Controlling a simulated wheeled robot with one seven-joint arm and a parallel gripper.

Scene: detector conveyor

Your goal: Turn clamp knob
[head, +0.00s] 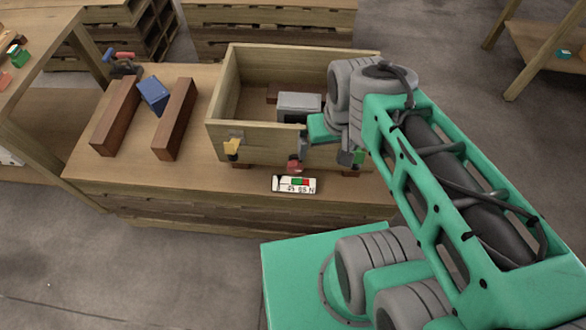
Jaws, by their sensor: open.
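A wooden box (222,132) stands open at the top on the wooden table. On its front wall is a small red part (294,163), knob-like, and a yellow part (232,147) further left. I cannot tell for sure which one is the clamp knob. My gripper (349,160) hangs at the right end of the box's front wall, to the right of the red part and apart from it. It is open. My green arm and its grey joints hide much of the gripper and the right end of the box.
A grey block (299,106) sits inside the box. A white label block (294,184) lies before it. Two brown bars (174,119) with a blue block (153,94) between them stand at left. A red-handled tool (122,62) lies behind. The table's front left is clear.

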